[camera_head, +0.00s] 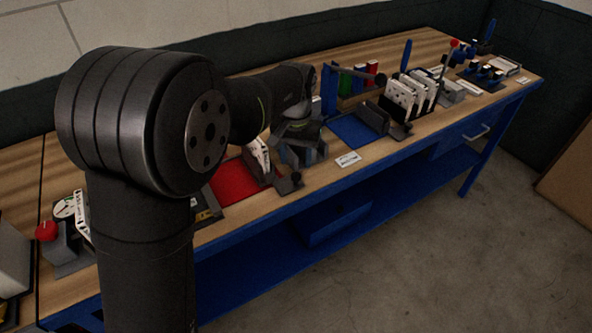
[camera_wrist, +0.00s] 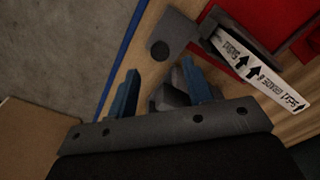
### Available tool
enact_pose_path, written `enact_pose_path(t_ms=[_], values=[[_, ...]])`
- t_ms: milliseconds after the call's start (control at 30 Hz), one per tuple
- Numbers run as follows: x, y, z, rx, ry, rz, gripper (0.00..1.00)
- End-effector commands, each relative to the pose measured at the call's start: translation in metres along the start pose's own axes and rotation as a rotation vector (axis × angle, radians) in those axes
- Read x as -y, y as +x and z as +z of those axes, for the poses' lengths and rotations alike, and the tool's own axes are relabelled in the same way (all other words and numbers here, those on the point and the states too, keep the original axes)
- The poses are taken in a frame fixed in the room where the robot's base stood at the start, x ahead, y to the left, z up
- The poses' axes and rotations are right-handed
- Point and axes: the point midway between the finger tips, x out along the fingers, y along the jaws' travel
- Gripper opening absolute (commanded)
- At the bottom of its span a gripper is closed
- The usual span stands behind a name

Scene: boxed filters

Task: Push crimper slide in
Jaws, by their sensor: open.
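My gripper (camera_wrist: 160,68) is open, its two blue fingers apart in the wrist view. A grey block (camera_wrist: 170,96) shows between them; I cannot tell whether the fingers touch it. Beyond the fingertips is a flat grey plate with a dark round knob (camera_wrist: 159,50), likely the crimper slide. A white printed carton (camera_wrist: 262,76) with black arrows sits in a dark grey holder (camera_wrist: 225,22) beside the plate. In the head view my gripper (camera_head: 303,152) is just above and behind the grey piece with the dark knob (camera_head: 296,178), near the carton (camera_head: 262,152).
A red mat (camera_head: 232,184) lies left of the carton, a blue mat (camera_head: 352,133) to the right. White cartons (camera_head: 402,95) stand in a rack farther right. A label card (camera_head: 348,159) lies near the bench's front edge. My arm hides part of the left bench.

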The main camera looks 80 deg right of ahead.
Motion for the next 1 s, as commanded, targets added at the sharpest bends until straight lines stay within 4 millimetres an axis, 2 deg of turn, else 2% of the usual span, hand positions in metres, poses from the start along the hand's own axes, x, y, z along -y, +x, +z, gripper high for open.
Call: enact_pose_path(t_ms=[100,300,667,700,933,1000], values=[[0.000,0.023,0.000,0.002,0.000,0.000,0.47],[0.000,0.046,0.000,0.001,0.001,-0.001,0.47],[0.000,0.053,0.000,-0.001,0.001,-0.001,0.47],[0.000,0.053,0.000,-0.001,0.001,-0.001,0.45],[0.000,0.052,0.000,-0.001,0.001,-0.001,0.00],[0.000,0.052,0.000,-0.001,0.001,-0.001,0.00]])
